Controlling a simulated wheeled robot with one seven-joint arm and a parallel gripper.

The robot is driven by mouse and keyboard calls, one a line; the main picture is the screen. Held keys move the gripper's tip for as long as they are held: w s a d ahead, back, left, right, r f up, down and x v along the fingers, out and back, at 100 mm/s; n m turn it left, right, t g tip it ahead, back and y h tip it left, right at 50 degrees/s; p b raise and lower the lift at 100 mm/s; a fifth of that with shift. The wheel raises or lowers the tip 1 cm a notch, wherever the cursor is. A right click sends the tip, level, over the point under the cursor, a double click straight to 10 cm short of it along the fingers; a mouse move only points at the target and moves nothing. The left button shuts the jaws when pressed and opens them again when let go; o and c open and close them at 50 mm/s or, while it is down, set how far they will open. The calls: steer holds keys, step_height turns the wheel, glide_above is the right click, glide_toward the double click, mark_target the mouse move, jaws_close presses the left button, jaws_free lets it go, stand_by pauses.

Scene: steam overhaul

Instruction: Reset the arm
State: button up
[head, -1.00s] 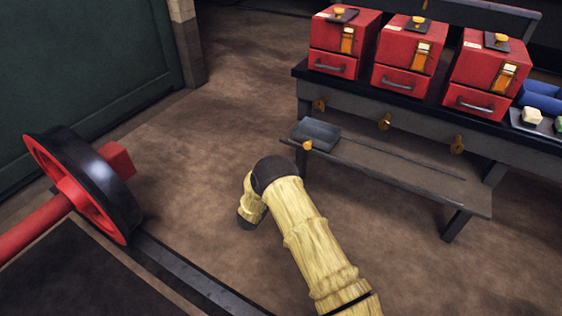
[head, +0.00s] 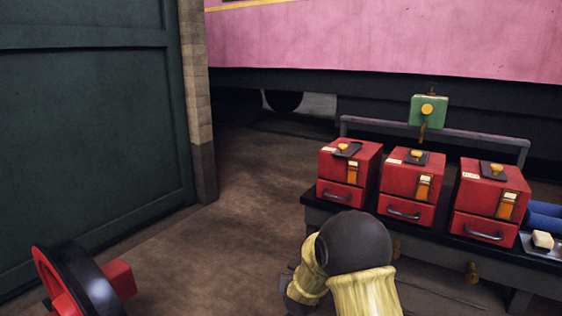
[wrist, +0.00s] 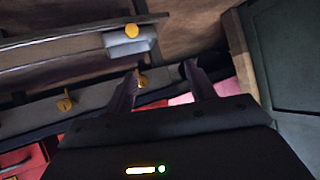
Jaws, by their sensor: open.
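My gripper (wrist: 162,72) shows in the wrist view with its two dark fingers spread apart and nothing between them. The wrist view is turned, with the bench edge and its brass knobs (wrist: 66,102) beyond the fingers. In the head view my yellow-sleeved arm (head: 362,288) rises from the bottom edge to a dark rounded joint in front of the bench. The gripper itself is hidden in the head view.
Three red boxes (head: 350,165) with drawers stand on the dark bench (head: 320,214) at right. A green box (head: 428,111) is behind them. Brown floor (head: 235,225) between is clear.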

steer(key=s+d+r+n+g+p, duration=0.1)
steer(key=s+d+r+g, duration=0.2)
steer(key=s, duration=0.8)
steer(key=s+d+r+g+p, duration=0.1)
steer(key=s+d+r+g, duration=0.25)
steer(key=s, duration=0.65)
steer(key=s+d+r+n+g+p, duration=0.15)
steer(key=s+d, duration=0.25)
steer(key=s, duration=0.7)
step_height(320, 180, up, 38)
steer(key=p, duration=3.7)
steer(key=shift+w+a+r+g+y, duration=0.25)
steer(key=shift+w+g+y, duration=0.05)
steer(key=shift+w+g, duration=0.1)
steer(key=shift+m, duration=0.25)
